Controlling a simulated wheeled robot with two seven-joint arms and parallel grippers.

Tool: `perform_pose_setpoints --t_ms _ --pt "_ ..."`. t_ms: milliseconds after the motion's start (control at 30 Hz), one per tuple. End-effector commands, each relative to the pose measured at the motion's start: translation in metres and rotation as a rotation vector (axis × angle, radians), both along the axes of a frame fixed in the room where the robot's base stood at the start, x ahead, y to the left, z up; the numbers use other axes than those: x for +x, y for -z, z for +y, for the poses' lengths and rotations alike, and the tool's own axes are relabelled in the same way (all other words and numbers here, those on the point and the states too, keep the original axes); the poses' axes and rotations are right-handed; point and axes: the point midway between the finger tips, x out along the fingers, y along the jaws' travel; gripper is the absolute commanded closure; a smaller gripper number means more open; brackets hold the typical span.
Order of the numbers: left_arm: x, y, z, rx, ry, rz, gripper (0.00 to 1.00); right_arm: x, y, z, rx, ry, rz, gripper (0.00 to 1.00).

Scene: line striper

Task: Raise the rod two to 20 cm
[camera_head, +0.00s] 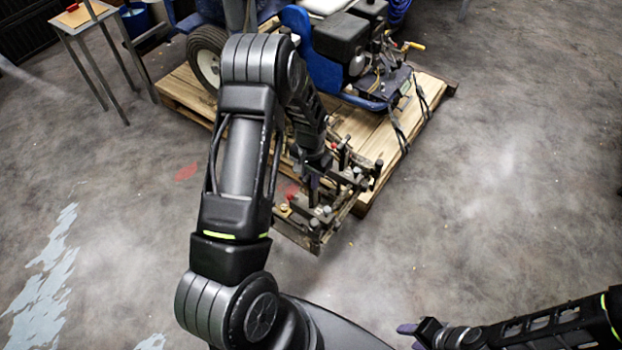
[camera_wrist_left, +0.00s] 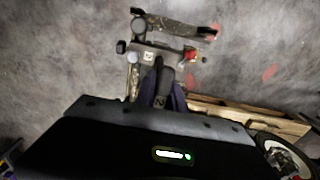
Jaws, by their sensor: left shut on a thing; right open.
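A metal bracket assembly with several upright rods and knobs (camera_head: 322,212) stands at the near edge of the wooden pallet, below the line striper (camera_head: 350,50). My left gripper (camera_head: 312,183) reaches down into this assembly, partly hidden by my own arm. In the left wrist view, my left gripper (camera_wrist_left: 162,88) is shut on a dark upright piece, which seems to be a rod. The assembly's bar and fittings (camera_wrist_left: 172,25) show just beyond the fingers. My right gripper (camera_head: 410,333) is open and empty at the bottom, away from the assembly.
The wooden pallet (camera_head: 432,88) carries the striper, with its wheel (camera_head: 206,58) at the left. A small metal table (camera_head: 72,28) and a blue bucket (camera_head: 134,20) stand at the upper left. The concrete floor at the right is clear.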

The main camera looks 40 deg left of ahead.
Motion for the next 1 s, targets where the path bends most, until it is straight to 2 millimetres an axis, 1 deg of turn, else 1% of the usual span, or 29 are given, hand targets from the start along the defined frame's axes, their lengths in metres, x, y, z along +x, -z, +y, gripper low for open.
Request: perform_pose_setpoints --t_ms 33,200,300,533,567,800,1000 --pt "0.002 -0.012 0.001 0.001 0.0 -0.003 1.0 0.0 -0.007 0.0 0.0 0.0 0.0 0.59" --pt "0.003 -0.043 0.001 0.002 0.0 -0.007 1.0 0.0 -0.021 0.0 0.0 0.0 0.0 0.59" --pt "0.003 -0.048 0.001 0.001 0.0 -0.006 1.0 0.0 -0.022 0.0 0.0 0.001 0.0 0.59" --pt "0.003 -0.046 0.001 0.002 0.0 -0.007 1.0 0.0 -0.021 0.0 0.0 0.001 0.0 0.59" --pt "0.003 -0.046 0.001 0.002 0.0 -0.008 0.84 0.0 -0.021 0.0 0.0 0.001 0.0 0.59" --pt "0.002 -0.044 0.001 0.001 0.0 -0.004 0.64 0.0 -0.02 0.0 0.0 0.001 0.0 0.59" --pt "0.001 -0.044 0.0 0.0 0.0 -0.002 0.64 0.0 -0.02 0.0 0.0 0.001 0.0 0.59"
